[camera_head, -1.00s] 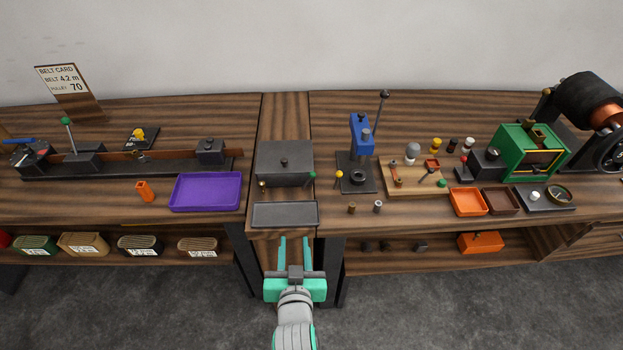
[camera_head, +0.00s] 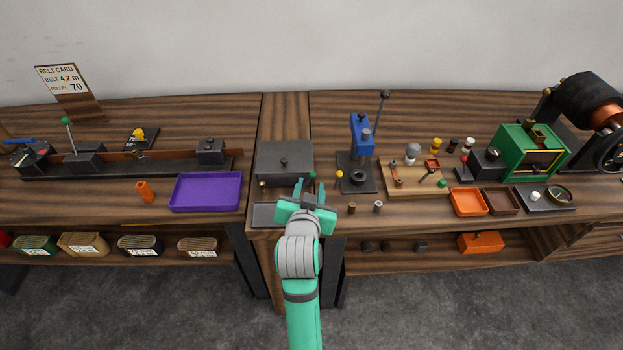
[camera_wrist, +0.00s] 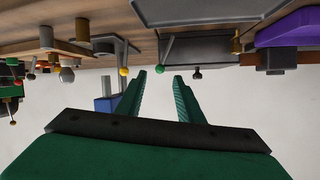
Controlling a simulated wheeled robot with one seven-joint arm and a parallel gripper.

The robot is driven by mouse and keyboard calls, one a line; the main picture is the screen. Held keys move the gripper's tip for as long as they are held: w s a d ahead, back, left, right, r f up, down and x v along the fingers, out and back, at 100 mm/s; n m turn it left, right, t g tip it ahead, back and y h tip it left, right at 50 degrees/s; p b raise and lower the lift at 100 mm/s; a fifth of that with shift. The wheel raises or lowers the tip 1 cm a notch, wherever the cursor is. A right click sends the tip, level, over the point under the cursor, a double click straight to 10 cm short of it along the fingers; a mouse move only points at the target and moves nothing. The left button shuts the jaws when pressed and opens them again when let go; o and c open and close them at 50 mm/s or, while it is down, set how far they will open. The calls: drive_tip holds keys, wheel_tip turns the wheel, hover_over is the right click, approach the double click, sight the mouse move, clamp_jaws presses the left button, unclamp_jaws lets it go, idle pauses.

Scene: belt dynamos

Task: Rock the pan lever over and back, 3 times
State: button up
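A thin lever with a green knob (camera_head: 312,174) stands at the right side of a dark lidded box (camera_head: 285,163) in the middle of the bench. No label shows that this is the pan lever. In the wrist view, which is upside down, the green knob (camera_wrist: 160,69) appears between my two fingertips, just beyond them. My gripper (camera_head: 310,185) is over the right part of the flat dark tray (camera_head: 265,214) in front of the box. It is open and its fingers (camera_wrist: 159,77) hold nothing. The lever's lower part is hidden by my gripper in the head view.
A blue press (camera_head: 361,135) stands right of the lever, with a yellow-knobbed pin (camera_head: 340,175) at its left. A small brass knob (camera_head: 263,184) is at the box's front left. A purple tray (camera_head: 205,191) lies further left. Two small cylinders stand front right.

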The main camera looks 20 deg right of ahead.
sight(312, 176)
drive_tip(key=shift+x, duration=2.7)
drive_tip(key=shift+c, duration=0.4)
clamp_jaws()
